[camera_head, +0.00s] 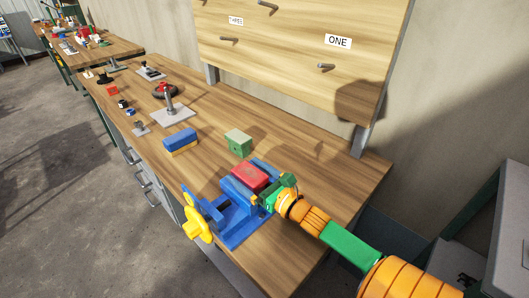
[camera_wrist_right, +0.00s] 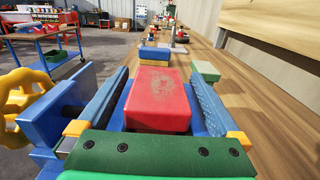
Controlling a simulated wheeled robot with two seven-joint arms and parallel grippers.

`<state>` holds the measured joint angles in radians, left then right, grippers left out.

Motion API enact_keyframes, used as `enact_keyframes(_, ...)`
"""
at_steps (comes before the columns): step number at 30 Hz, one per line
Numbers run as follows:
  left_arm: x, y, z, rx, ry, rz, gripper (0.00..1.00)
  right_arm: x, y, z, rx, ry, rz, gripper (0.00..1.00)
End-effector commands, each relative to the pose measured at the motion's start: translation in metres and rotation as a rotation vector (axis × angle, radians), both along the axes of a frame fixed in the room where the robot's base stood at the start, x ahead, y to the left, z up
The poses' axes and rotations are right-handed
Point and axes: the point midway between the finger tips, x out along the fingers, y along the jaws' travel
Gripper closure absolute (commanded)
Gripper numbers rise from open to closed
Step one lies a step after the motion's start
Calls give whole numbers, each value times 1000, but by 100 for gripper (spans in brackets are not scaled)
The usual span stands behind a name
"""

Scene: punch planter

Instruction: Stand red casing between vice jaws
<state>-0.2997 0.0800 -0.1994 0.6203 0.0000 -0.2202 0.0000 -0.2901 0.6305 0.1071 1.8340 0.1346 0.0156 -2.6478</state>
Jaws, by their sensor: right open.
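The red casing (camera_head: 249,177) is a block with a worn patch on top. In the right wrist view the casing (camera_wrist_right: 158,98) sits between the two blue jaws of the vice (camera_wrist_right: 207,102), with a gap at each side. The blue vice (camera_head: 238,228) with its yellow handwheel (camera_head: 197,222) is at the near edge of the bench. My right gripper (camera_head: 272,190), green with orange fingertips, is open at the near right end of the casing. Its fingertips are apart from the casing. The casing's underside is hidden. My left gripper is not in view.
A blue and yellow block (camera_head: 181,141) and a green block (camera_head: 238,143) stand behind the vice. A grey post on a plate (camera_head: 172,108) and several small parts are farther back. A pegboard (camera_head: 300,45) rises along the wall side. Bare wood lies right of the green block.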

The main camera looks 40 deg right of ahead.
Motion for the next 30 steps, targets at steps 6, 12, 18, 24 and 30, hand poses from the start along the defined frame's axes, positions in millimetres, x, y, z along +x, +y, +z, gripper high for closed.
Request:
enact_keyframes(6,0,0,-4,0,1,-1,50,-46,-4,-3,2,5,-2,0)
enact_keyframes(12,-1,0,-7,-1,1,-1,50,-79,-6,-2,2,3,-2,0)
enact_keyframes(18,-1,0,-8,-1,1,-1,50,-93,-7,0,1,0,0,0)
enact_keyframes(24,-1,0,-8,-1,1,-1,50,-93,-7,1,0,0,0,0)
enact_keyframes(30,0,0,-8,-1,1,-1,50,-93,-7,1,0,0,0,0)
